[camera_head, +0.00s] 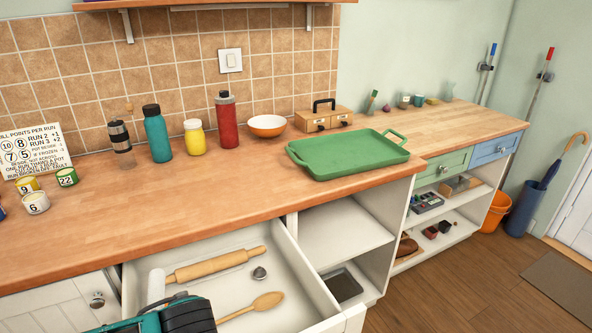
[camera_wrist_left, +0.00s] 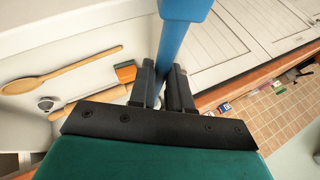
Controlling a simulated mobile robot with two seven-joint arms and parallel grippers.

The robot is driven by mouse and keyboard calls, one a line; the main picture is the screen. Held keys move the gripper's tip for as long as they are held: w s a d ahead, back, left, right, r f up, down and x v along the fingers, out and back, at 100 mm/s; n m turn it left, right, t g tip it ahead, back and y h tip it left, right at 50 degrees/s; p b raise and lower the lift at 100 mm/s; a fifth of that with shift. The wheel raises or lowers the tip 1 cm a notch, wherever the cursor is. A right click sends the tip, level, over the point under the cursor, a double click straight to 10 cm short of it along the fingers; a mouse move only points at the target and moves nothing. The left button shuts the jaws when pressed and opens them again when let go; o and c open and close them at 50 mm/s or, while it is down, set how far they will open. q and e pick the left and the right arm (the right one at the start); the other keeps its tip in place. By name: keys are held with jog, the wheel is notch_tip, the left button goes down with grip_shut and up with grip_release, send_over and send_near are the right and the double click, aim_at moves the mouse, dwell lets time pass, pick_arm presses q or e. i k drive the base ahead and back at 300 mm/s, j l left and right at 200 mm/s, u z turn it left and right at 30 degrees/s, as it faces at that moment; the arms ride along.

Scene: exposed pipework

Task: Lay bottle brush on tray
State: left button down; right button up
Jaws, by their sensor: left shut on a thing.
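In the head view the green tray (camera_head: 345,153) lies flat and empty on the wooden counter, right of middle. My left gripper shows at the bottom left of the head view, over the open drawer; its fingertips are hidden there. In the left wrist view my left gripper (camera_wrist_left: 163,92) is shut on a blue handle, which I take to be the bottle brush (camera_wrist_left: 180,38). A whitish end (camera_head: 156,286) stands beside the gripper in the head view, probably the brush head. The held thing is apart from the tray. My right gripper is out of view.
The open drawer (camera_head: 235,291) holds a rolling pin (camera_head: 213,265), a wooden spoon (camera_head: 250,305) and a small metal thing. Bottles, a bowl (camera_head: 268,126) and a wooden box (camera_head: 323,118) stand behind and left of the tray. Bare counter (camera_head: 200,195) lies in front of the bottles.

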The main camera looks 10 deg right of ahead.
aim_at(346, 155)
jog(key=i+l, duration=0.1)
jog(key=l, duration=0.45)
jog(key=i+l, duration=0.1)
jog(key=l, duration=0.45)
jog(key=i+l, duration=0.15)
jog(key=l, duration=0.4)
jog(key=i+l, duration=0.1)
jog(key=l, duration=0.45)
jog(key=i+l+u, duration=0.1)
jog(key=l, duration=0.5)
jog(key=i+l, duration=0.1)
jog(key=l, duration=0.45)
